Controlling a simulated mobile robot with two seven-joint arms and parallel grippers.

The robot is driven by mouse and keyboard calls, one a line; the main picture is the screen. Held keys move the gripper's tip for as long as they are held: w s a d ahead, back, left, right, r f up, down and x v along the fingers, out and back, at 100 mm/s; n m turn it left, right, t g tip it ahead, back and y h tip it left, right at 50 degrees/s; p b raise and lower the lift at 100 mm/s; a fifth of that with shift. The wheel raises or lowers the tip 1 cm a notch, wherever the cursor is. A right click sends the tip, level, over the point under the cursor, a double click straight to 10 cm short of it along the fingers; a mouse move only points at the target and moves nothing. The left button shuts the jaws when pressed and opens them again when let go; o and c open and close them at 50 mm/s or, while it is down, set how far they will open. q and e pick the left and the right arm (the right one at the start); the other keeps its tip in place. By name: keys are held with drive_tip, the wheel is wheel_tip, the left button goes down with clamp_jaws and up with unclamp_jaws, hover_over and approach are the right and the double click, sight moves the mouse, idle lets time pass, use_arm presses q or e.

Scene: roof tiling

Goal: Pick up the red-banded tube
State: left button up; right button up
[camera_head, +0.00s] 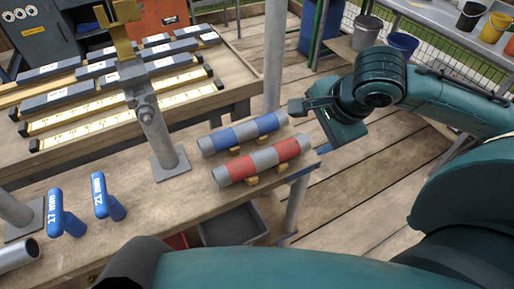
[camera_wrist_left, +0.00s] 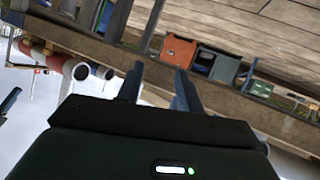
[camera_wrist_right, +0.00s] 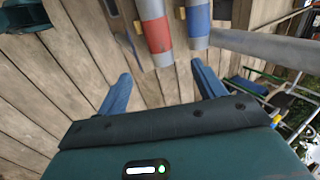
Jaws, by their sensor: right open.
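The red-banded tube (camera_head: 262,159), grey with two red bands, lies on small wooden cradles near the bench's right end. A blue-banded tube (camera_head: 243,132) lies parallel behind it. My right gripper (camera_head: 308,128) is open and empty, just right of the tubes' right ends and apart from them. In the right wrist view, the red-banded tube (camera_wrist_right: 155,32) points towards the gap between the open fingers (camera_wrist_right: 162,88), beyond the fingertips. My left gripper (camera_wrist_left: 158,84) shows in its wrist view with its fingers apart and nothing between them. It is not clearly visible in the head view.
The wooden bench (camera_head: 140,215) also bears a metal post (camera_head: 157,130) and two blue-handled tools (camera_head: 108,197). A rack of dark and yellow strips (camera_head: 120,105) stands behind. A grey bin (camera_head: 232,226) sits below the bench. Wooden floor right of the bench is open.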

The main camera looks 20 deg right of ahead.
sight(294, 145)
drive_tip(key=b+x, duration=0.1)
drive_tip(key=x, duration=0.5)
drive_tip(key=shift+f, duration=0.5)
drive_tip(key=b+x, duration=0.1)
drive_tip(key=x, duration=0.4)
drive_tip(key=shift+w+a+f+b, duration=0.15)
drive_tip(key=shift+w+f+b, duration=0.15)
drive_tip(key=shift+b, duration=0.1)
drive_tip(key=shift+c, duration=0.6)
drive_tip(key=shift+r, duration=0.1)
drive_tip(key=c, duration=1.2)
wheel_tip(294, 145, up, 10)
drive_tip(key=p, duration=0.2)
drive_tip(key=shift+p, duration=0.3)
